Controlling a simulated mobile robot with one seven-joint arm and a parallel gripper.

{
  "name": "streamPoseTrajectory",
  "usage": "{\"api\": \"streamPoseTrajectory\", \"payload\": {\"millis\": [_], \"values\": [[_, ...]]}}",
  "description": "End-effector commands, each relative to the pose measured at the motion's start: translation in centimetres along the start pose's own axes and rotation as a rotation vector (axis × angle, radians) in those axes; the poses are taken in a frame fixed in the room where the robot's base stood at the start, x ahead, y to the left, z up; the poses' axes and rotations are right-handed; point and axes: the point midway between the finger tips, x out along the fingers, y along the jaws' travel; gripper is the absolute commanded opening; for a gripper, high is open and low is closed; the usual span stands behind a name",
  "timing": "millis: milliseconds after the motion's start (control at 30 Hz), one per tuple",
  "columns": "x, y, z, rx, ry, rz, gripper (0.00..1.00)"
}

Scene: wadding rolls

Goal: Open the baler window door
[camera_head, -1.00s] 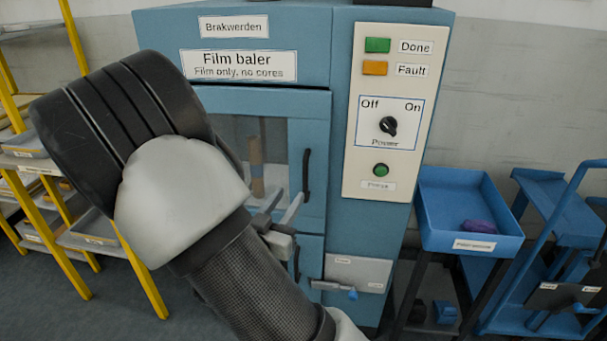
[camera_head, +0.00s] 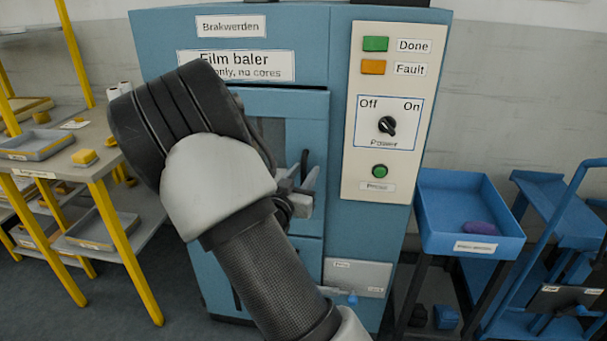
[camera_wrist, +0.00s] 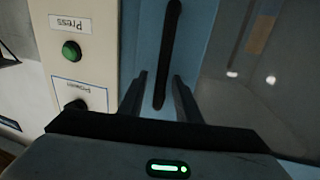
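The blue film baler (camera_head: 345,70) stands in front of me, with its window door (camera_head: 310,130) closed against the frame. The door's dark vertical handle (camera_head: 305,160) is near its right edge, partly hidden by my gripper in the head view. My gripper (camera_head: 300,178) is open at the handle. In the wrist view the handle (camera_wrist: 168,50) runs between the two finger tips of my gripper (camera_wrist: 161,85), with a gap on each side. I cannot tell how deep it sits between them. My arm covers much of the door's glass in the head view.
The control panel (camera_head: 388,110) with a power knob (camera_head: 387,125) and green button (camera_head: 379,171) is right of the door. A blue tray (camera_head: 468,215) holds a purple item. A yellow-legged shelf (camera_head: 120,240) stands left. A lower latch plate (camera_head: 358,275) is below.

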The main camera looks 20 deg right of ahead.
Motion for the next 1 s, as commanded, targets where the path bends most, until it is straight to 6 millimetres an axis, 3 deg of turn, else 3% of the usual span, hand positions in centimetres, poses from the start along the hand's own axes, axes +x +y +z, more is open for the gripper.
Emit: {"api": "streamPoseTrajectory", "payload": {"millis": [33,233,467,633,767,1000], "values": [[0.0,0.0,0.0,0.0,0.0,0.0,0.31],[0.0,0.0,0.0,0.0,0.0,0.0,0.0],[-0.1,0.0,0.0,0.0,0.0,0.001,0.0],[-1.2,-0.1,-0.1,0.0,0.0,0.021,0.0],[-3.5,0.0,-0.2,-0.001,-0.002,0.068,0.0],[-11.1,-0.6,-0.4,-0.002,-0.002,0.231,0.0]]}}
